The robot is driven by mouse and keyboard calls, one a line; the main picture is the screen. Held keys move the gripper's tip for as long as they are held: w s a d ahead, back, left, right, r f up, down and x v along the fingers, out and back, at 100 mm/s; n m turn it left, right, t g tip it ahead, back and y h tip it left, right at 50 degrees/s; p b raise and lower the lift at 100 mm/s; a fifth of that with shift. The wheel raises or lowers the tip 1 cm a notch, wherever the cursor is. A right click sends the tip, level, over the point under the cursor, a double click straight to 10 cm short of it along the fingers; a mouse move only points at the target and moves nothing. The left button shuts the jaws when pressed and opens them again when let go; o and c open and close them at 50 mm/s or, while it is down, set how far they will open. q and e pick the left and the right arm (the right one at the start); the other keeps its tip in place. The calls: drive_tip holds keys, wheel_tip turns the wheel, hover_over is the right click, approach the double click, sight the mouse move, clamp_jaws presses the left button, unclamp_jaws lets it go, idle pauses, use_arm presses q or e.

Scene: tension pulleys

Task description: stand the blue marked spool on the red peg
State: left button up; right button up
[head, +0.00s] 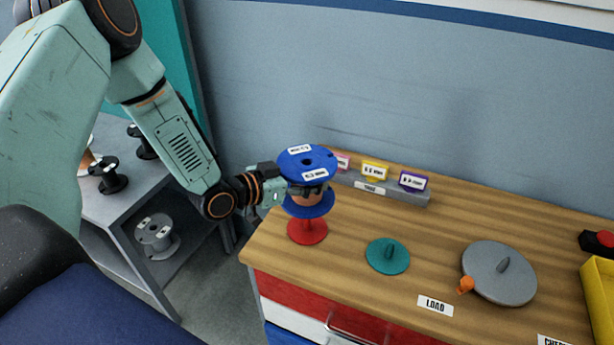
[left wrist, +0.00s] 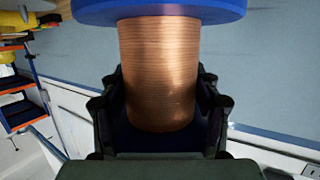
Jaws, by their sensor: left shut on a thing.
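The blue marked spool (head: 306,160) has blue flanges with white labels and a copper-wound middle. It is upright in the head view, directly above the red peg (head: 307,231). The peg's round base and part of its stem show below the spool's lower flange; the peg's top is hidden, so I cannot tell whether the spool rests on it. My left gripper (head: 283,184) comes in from the left and is shut around the spool's middle. In the left wrist view the copper winding (left wrist: 157,75) sits between the two dark fingers. My right gripper is not in view.
A teal disc with a short peg (head: 388,256) and a grey disc with an orange knob (head: 499,273) stand on the wooden bench (head: 440,240). A grey rack with coloured tags (head: 380,188) is behind. A yellow bin (head: 599,300) is at right. A grey shelf with spools (head: 155,234) is at left.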

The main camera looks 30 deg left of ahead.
use_arm(q)
drive_tip(key=shift+f, duration=0.3)
idle(0.4)
drive_tip(key=shift+f+b, duration=0.7)
drive_tip(key=shift+b, duration=0.05)
drive_tip(key=shift+f+b, duration=0.5)
drive_tip(key=shift+f, duration=0.25)
idle(0.4)
drive_tip(key=shift+f+b, duration=0.4)
drive_tip(key=shift+f, duration=0.1)
drive_tip(key=shift+f, duration=0.3)
drive_tip(key=shift+f+b, duration=0.35)
drive_tip(key=shift+b, duration=0.15)
drive_tip(key=shift+f, duration=0.25)
idle(0.3)
drive_tip(key=shift+f+b, duration=0.6)
drive_tip(key=shift+f+b, duration=0.3)
drive_tip(key=shift+f, duration=0.05)
